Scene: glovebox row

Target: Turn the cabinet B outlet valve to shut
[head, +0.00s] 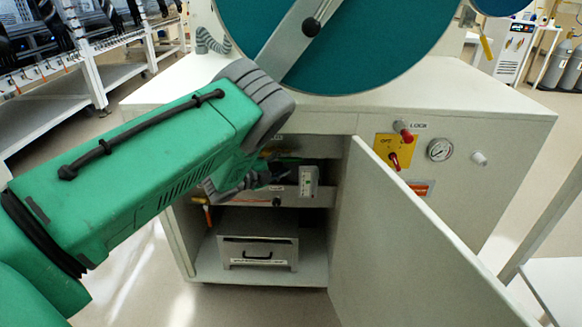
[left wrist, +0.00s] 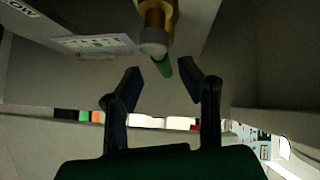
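In the left wrist view, a valve (left wrist: 155,22) with a brass body, a pale round end and a green lever (left wrist: 163,67) hangs at the top. My left gripper (left wrist: 160,73) is open, its two dark fingers apart, with the tip of the green lever between or just beyond the fingertips. I cannot tell whether they touch it. In the head view my left gripper (head: 255,183) reaches into the open cabinet, and my own wrist hides much of the upper inside. The valve's label cannot be read. My right gripper is not in view.
The cabinet door (head: 405,235) stands open on the right. A drawer box (head: 258,252) sits on the cabinet floor. A white tag (head: 308,181) hangs beside the gripper. A yellow switch panel (head: 393,151) and a gauge (head: 440,149) are on the front face.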

